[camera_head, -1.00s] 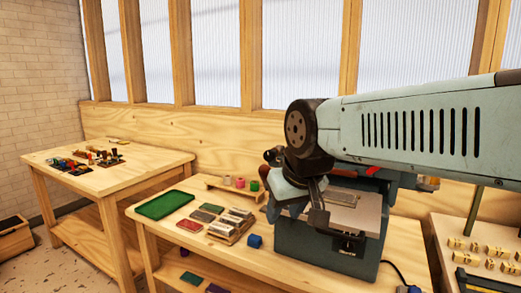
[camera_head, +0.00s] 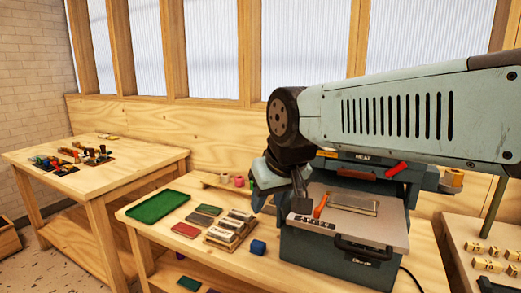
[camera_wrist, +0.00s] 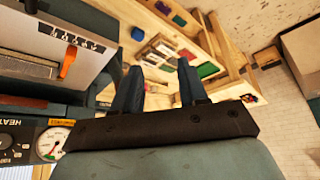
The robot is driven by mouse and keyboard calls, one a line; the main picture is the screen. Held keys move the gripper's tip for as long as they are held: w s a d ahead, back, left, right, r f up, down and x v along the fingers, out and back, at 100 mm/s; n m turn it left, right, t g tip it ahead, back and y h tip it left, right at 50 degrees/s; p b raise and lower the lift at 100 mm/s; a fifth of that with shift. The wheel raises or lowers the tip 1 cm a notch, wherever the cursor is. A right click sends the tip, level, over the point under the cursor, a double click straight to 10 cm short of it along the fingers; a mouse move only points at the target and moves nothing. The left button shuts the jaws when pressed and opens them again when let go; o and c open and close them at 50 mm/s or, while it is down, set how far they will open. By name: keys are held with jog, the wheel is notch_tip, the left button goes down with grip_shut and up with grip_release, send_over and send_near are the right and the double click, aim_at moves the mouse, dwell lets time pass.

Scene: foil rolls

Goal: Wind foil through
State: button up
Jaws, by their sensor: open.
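The grey-blue stamping machine (camera_head: 345,262) stands on the bench, with a pale bed (camera_head: 385,226) and a metal plate (camera_head: 353,202) on it. A gold roll (camera_head: 452,180) sits at its right side. A red lever (camera_head: 398,168) and an orange handle (camera_head: 319,206) show; the orange handle also shows in the wrist view (camera_wrist: 68,62). Pink rolls (camera_head: 239,181) stand on a small wooden rack behind, partly covered by my arm. My gripper (camera_wrist: 158,68) is open and empty, beside the machine's left front. My arm hides part of the machine's top.
A green tray (camera_head: 158,207), coloured pads (camera_head: 186,230), a rack of metal blocks (camera_head: 230,230) and a blue block (camera_head: 258,247) lie left of the machine. A second table (camera_head: 130,160) stands far left. Small brass-coloured blocks (camera_head: 487,264) lie on a table at right.

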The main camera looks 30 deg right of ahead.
jog(key=shift+o, duration=0.8)
jog(key=shift+w+r, duration=0.15)
jog(key=w+d+r+m+g, duration=0.1)
jog(key=w+d+r+m, duration=0.35)
jog(key=w+m, duration=0.35)
jog(key=w+d+r+m+g, duration=0.25)
jog(key=w+d+m, duration=0.3)
jog(key=w, duration=0.45)
jog(key=w+d+r+m+g, duration=0.1)
jog(key=w+d+r+m, duration=0.3)
jog(key=w+m, duration=0.45)
jog(key=w+d+f+m+g, duration=0.1)
jog(key=w+d+m, duration=0.5)
jog(key=w, duration=0.3)
notch_tip(320, 180, down, 14)
jog(key=shift+a+r, duration=0.1)
jog(key=shift+r, duration=0.15)
